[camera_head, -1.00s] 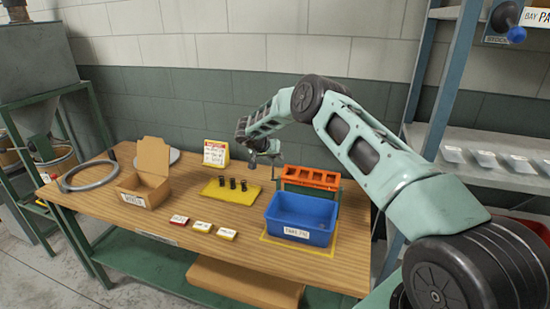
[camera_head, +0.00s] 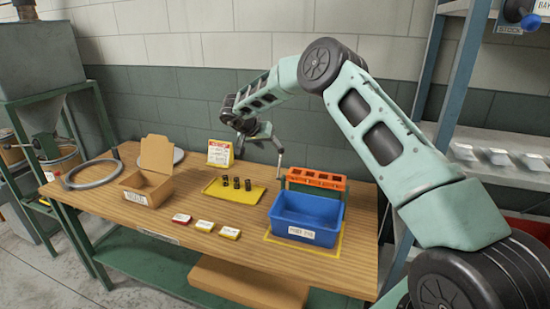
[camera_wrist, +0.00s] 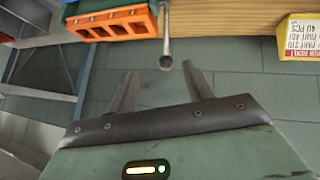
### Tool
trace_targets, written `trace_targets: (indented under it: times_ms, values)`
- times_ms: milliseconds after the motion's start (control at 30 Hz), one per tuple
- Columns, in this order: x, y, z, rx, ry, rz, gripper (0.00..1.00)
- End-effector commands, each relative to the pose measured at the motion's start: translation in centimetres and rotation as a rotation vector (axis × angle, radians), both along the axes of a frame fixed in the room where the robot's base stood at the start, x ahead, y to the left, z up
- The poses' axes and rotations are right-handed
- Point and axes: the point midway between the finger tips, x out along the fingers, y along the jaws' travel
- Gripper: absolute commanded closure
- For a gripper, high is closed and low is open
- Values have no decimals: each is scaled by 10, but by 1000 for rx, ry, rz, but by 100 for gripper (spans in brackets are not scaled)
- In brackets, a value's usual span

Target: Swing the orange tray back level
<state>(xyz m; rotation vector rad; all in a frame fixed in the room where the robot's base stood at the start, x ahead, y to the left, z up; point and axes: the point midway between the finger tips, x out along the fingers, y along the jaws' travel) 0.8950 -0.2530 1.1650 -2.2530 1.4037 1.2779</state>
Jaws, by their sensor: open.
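The orange tray (camera_head: 317,179) sits on a green frame behind the blue bin (camera_head: 306,217), with its row of pockets showing. It looks close to level in the head view. In the wrist view the orange tray (camera_wrist: 115,24) is at the upper left, beside a grey rod with a round end (camera_wrist: 166,60). My gripper (camera_head: 278,149) is above the back of the bench, left of and higher than the tray. In the wrist view my gripper (camera_wrist: 160,72) has its two fingers spread, with nothing held between them. The rod's end shows near the fingertips; whether they touch is unclear.
Small labelled blocks (camera_head: 204,226) lie at the front. A shelf rack is at right.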

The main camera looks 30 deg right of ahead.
Motion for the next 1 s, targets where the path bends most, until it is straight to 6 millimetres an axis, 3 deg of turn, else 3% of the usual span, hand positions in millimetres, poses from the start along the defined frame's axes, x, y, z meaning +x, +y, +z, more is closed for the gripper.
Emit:
trace_targets:
  times_ms: [200, 400, 1000]
  values:
    - [-8, 30, 32, -1, 0, 2, 49]
    - [-13, 43, 49, 1, 2, 0, 49]
    - [-13, 46, 53, 1, 2, 0, 49]
